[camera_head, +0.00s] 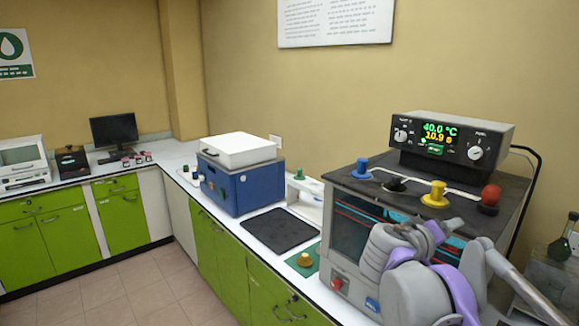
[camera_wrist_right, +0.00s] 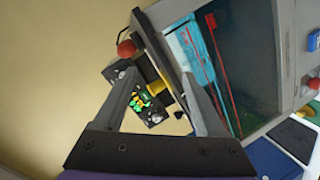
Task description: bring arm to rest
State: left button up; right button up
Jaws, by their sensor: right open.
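My right arm (camera_head: 415,280), grey and purple, is folded in front of the grey viscometer bath (camera_head: 350,225) at the lower right of the head view. In the right wrist view my right gripper (camera_wrist_right: 158,76) is open, with nothing between its fingers. Beyond the fingers are the bath's glass front (camera_wrist_right: 235,60), its display unit and the red knob (camera_wrist_right: 127,48). My left gripper is not in view.
Blue (camera_head: 361,168), yellow (camera_head: 437,194) and red (camera_head: 489,197) knobs stand on the bath's top. Its display (camera_head: 438,133) reads 40.0 °C. A black mat (camera_head: 280,229), a blue box device (camera_head: 240,187) and a yellow knob (camera_head: 304,259) on a green pad lie along the counter. The floor at left is clear.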

jog(key=s+a+f+g+y, duration=0.1)
jog(key=s+a+f+y, duration=0.3)
jog(key=s+f, duration=0.3)
jog(key=s+a+f+g+y, duration=0.1)
jog(key=s+a+f+y, duration=0.2)
jog(key=s+f, duration=0.4)
jog(key=s+a+f+m+g+y, duration=0.1)
jog(key=s+a+f+y, duration=0.3)
jog(key=f, duration=1.5)
jog(key=s+a, duration=0.1)
jog(key=s, duration=0.2)
jog(key=shift+s+a+y, duration=0.2)
jog(key=shift+s+y, duration=0.1)
jog(key=shift+s, duration=0.1)
jog(key=shift+d, duration=0.1)
